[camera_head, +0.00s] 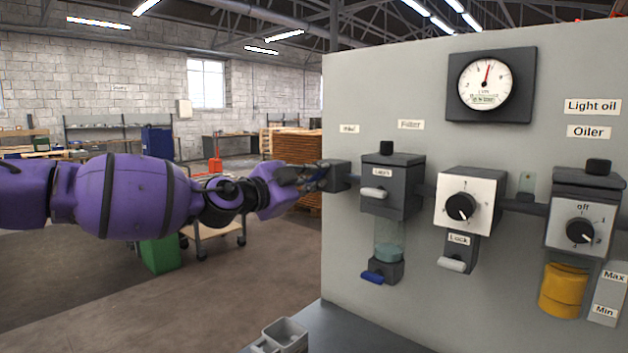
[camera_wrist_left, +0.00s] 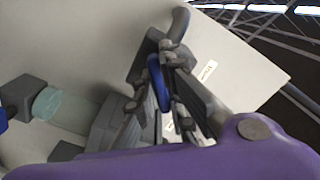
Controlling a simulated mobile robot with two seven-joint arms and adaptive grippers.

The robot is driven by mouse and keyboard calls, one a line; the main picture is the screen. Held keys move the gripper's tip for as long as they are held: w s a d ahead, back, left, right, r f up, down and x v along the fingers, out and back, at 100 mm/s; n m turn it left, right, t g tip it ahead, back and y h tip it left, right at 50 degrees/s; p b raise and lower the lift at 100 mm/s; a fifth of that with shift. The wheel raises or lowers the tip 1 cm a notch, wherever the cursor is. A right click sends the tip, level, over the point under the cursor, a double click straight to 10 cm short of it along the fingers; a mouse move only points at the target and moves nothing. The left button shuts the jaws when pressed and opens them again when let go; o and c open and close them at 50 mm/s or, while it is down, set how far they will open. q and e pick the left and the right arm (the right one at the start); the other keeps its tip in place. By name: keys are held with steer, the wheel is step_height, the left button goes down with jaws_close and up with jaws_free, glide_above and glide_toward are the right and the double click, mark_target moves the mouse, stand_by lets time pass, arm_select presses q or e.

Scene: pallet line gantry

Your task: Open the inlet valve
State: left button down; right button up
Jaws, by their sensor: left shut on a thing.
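The inlet valve is a dark grey block (camera_head: 341,175) at the left end of the panel's row of units, below a small label. Its blue handle (camera_wrist_left: 156,82) shows in the wrist view, between the fingers of my left gripper (camera_head: 318,178). The gripper (camera_wrist_left: 167,68) is shut on this handle. In the head view the purple left arm reaches in from the left, and the fingers cover most of the handle, so its exact angle is hard to tell. My right gripper is not in view.
The grey panel (camera_head: 400,90) carries a filter unit (camera_head: 390,187), a regulator knob (camera_head: 461,206), an oiler (camera_head: 583,225) and a round pressure gauge (camera_head: 486,83). A ledge (camera_head: 350,335) with a small grey tray (camera_head: 284,335) lies below. Open floor is at left.

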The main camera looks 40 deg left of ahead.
arm_select(q)
steer(key=r+m+p, duration=0.1)
steer(key=p, duration=0.4)
steer(key=shift+s+m, duration=0.1)
steer(key=shift+m, duration=0.3)
steer(key=shift+m+p, duration=0.4)
steer(key=shift+p, duration=0.2)
steer(key=shift+f+m+p, duration=0.2)
steer(key=shift+m+p, duration=0.2)
steer(key=shift+m, duration=0.3)
steer(key=shift+f+m+p, duration=0.15)
steer(key=shift+m+p, duration=0.6)
steer(key=shift+m, duration=1.15)
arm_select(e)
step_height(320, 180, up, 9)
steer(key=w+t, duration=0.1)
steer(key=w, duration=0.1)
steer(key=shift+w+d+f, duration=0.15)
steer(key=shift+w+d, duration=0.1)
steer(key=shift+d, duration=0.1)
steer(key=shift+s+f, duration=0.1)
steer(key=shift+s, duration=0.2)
